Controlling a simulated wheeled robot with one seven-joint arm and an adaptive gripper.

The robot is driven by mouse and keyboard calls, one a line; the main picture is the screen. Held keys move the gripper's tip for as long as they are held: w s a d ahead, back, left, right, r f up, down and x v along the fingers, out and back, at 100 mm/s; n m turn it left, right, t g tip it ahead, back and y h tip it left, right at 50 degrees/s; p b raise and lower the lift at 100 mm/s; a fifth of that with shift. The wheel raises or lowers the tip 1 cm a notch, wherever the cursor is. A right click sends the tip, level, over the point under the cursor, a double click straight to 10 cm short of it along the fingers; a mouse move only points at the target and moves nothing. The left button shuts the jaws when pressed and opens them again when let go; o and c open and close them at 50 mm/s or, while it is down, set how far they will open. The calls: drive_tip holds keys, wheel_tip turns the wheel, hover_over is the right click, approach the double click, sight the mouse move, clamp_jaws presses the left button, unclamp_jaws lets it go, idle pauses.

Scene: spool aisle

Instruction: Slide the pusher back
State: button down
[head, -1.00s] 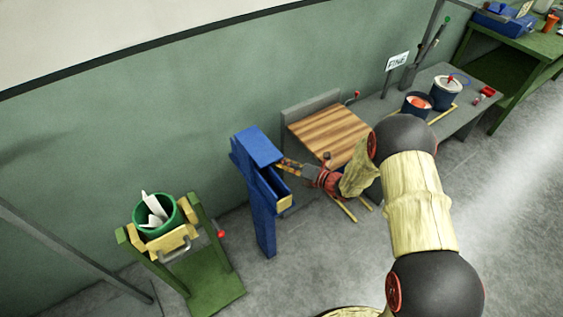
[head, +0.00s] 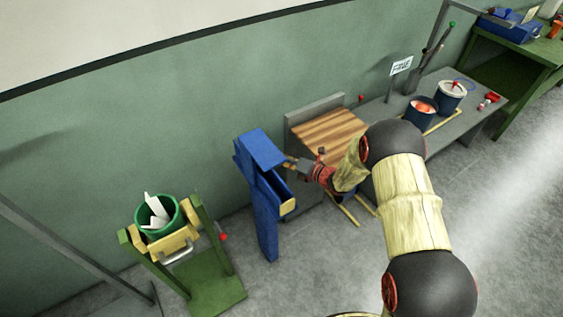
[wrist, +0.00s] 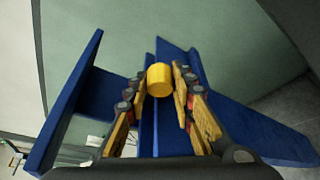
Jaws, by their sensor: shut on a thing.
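A tall blue stand (head: 262,150) with a sloping top plate and an open channel is left of centre in the head view. In the wrist view its blue walls (wrist: 75,105) flank my gripper. A yellow cylindrical knob (wrist: 160,79), which looks like the pusher's handle, sits between my two fingertips. My gripper (wrist: 160,85) is shut on this knob. In the head view my gripper (head: 290,164) reaches in from the right under the top plate, and the knob is hidden there.
A green stand (head: 212,285) with a green bucket (head: 158,214) is at the left. A grey bench (head: 440,128) carries a wooden board (head: 328,132), cans (head: 451,96) and a sign (head: 401,66) at the right. A green table (head: 520,45) is beyond.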

drive_tip(key=c, duration=1.6)
unclamp_jaws()
drive_tip(key=shift+o, duration=0.5)
drive_tip(key=v, duration=1.2)
drive_tip(key=shift+d, duration=0.15)
